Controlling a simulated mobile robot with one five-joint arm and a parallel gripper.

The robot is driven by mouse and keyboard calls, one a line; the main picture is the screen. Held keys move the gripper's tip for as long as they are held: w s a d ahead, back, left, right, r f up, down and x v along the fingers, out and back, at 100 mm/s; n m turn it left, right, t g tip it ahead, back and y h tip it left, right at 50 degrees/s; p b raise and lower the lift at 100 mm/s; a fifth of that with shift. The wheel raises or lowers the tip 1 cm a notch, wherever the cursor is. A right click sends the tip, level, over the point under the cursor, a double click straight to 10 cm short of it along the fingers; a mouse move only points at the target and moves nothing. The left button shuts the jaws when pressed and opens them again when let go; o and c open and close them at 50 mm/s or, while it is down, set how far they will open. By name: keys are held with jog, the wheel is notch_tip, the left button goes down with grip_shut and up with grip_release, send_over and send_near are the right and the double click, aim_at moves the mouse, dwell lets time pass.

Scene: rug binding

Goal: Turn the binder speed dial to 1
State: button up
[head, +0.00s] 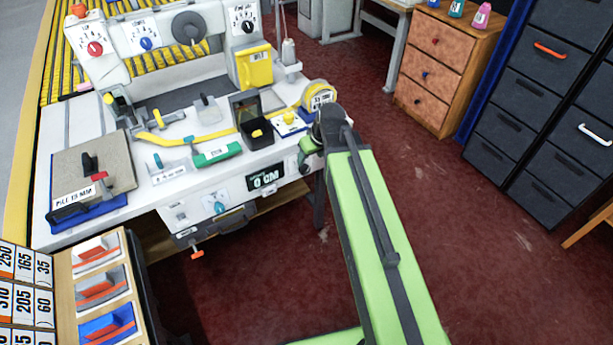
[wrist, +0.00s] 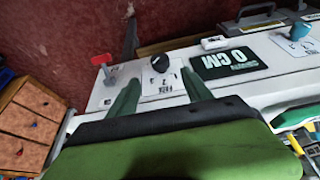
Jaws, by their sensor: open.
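A black dial (wrist: 160,64) with a pale pointer mark sits on a white panel in the wrist view, with small print and a digit that looks like 2 beside it. I cannot read its label surely enough to say it is the binder speed dial. My gripper (wrist: 160,78) is open, with one green finger on each side of the dial. Whether the fingers touch it, I cannot tell. In the head view my gripper is at the machine's front right corner, largely hidden by my wrist, and this dial is not clear there.
A red-handled lever (wrist: 102,60) stands just left of the dial in the wrist view; a "0 CM" display (wrist: 230,62) is to its right. A teal knob (head: 218,208) is on the machine's front.

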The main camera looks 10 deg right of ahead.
aim_at(306, 167)
jog(key=b+x, duration=0.7)
jog(key=x, duration=0.3)
jog(key=shift+s+b, duration=0.1)
jog(key=shift+b, duration=0.25)
jog(key=shift+r, duration=0.1)
